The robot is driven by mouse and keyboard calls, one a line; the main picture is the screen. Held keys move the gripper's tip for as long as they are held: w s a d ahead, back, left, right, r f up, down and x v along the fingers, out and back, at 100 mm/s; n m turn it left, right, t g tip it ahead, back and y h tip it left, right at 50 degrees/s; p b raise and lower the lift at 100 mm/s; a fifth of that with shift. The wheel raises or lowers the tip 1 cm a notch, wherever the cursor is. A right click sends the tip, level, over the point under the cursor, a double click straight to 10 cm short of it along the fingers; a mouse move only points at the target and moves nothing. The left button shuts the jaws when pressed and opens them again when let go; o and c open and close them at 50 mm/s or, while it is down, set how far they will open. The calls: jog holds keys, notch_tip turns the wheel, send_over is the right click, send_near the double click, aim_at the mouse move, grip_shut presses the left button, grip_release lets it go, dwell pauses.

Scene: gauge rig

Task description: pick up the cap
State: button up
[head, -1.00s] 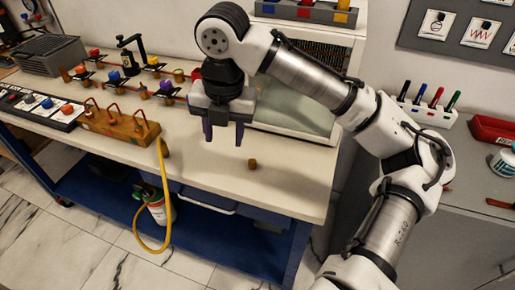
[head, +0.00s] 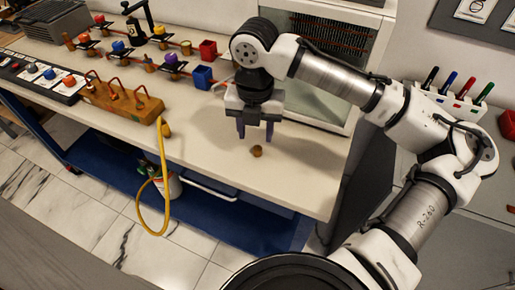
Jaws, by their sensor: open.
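A small brown cap (head: 256,151) lies on the cream worktop (head: 300,180) near its front edge, right of the wooden block. My gripper (head: 256,132) points down with its two dark fingers apart and nothing between them. It is above the worktop, close to the cap, which shows just below the fingers in the picture. The exact height of the fingertips over the cap cannot be told from this view.
A wooden block (head: 120,103) with red loops and a yellow hose (head: 163,185) stands to the left. Blue (head: 202,78) and red (head: 208,49) boxes are behind my gripper. A glass-fronted cabinet (head: 318,100) stands behind. The worktop right of the cap is clear.

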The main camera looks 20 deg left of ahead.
aim_at(258, 147)
jog(key=shift+w+d+f+p, duration=0.1)
jog(key=shift+w+f+p, duration=0.1)
jog(key=shift+f, duration=1.1)
jog(key=shift+w+d+f+p, duration=0.1)
jog(key=shift+f+p, duration=0.1)
jog(key=shift+f, duration=1.1)
grip_shut()
